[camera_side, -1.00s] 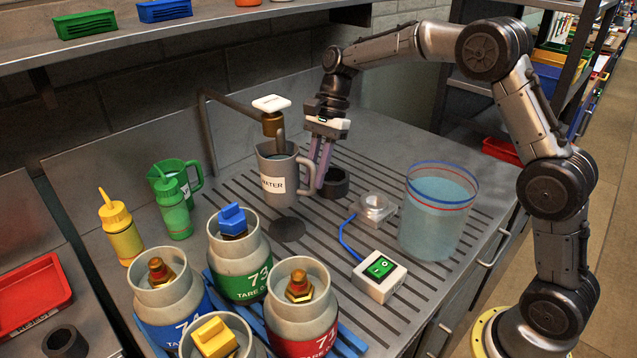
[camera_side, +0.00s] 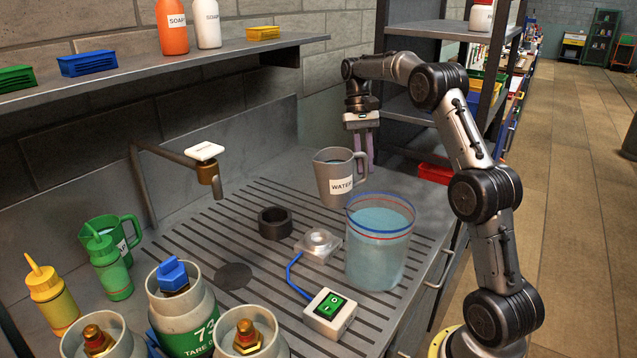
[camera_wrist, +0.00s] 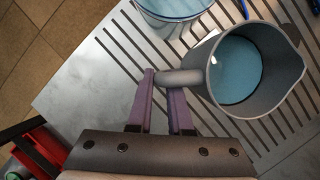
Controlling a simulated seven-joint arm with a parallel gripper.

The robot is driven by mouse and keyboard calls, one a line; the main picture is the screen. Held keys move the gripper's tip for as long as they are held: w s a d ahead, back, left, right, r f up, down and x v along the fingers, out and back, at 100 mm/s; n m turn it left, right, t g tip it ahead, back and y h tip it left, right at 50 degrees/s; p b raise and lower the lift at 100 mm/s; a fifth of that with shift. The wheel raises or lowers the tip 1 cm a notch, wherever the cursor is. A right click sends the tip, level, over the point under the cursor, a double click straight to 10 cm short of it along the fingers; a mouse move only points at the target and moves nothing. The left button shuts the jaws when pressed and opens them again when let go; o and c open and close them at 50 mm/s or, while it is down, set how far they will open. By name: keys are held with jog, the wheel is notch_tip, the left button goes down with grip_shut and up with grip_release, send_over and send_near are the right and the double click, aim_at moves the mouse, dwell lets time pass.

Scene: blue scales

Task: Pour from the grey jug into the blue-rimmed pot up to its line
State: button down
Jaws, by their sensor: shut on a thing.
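The grey jug, labelled WATER (camera_side: 328,190), is upright behind the pot and holds blue liquid, seen in the wrist view (camera_wrist: 236,72). My gripper (camera_side: 364,160) is shut on its handle; in the wrist view the purple fingers (camera_wrist: 163,78) meet the handle. Whether the jug's base touches the bench is unclear. The clear blue-rimmed pot (camera_side: 375,262) stands on the bench in front of the jug, with a red line below its blue rim. It contains blue liquid whose surface looks near the red line; the exact level is unclear. Its edge also shows in the wrist view (camera_wrist: 172,14).
A black ring (camera_side: 275,224), a small round device (camera_side: 318,243) and a green-switch box (camera_side: 330,312) with blue cable lie left of the pot. The tap (camera_side: 207,170) is farther left. Bottles, a green jug (camera_side: 128,232) and gas cylinders (camera_side: 182,310) crowd the front left.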

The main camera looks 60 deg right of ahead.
jog(key=s+d+r+n, duration=0.1)
jog(key=s+d+r, duration=0.1)
jog(key=s+d, duration=0.2)
jog(key=s+d+r+n+h, duration=0.1)
jog(key=s+d+r, duration=0.2)
jog(key=s, duration=0.4)
jog(key=s+d+r+n+g, duration=0.1)
jog(key=s+d+r, duration=0.2)
jog(key=s+d, duration=0.2)
jog(key=shift+s, duration=0.75)
jog(key=shift+d, duration=0.1)
jog(key=w+a+f+g+h, duration=0.1)
jog(key=w+a+h, duration=0.1)
jog(key=a, duration=0.3)
jog(key=shift+a+m+h, duration=0.3)
jog(key=shift+h, duration=0.6)
jog(key=shift+f, duration=0.1)
jog(key=shift+a+g+h, duration=0.15)
jog(key=shift+g+h, duration=0.25)
jog(key=shift+h, duration=0.2)
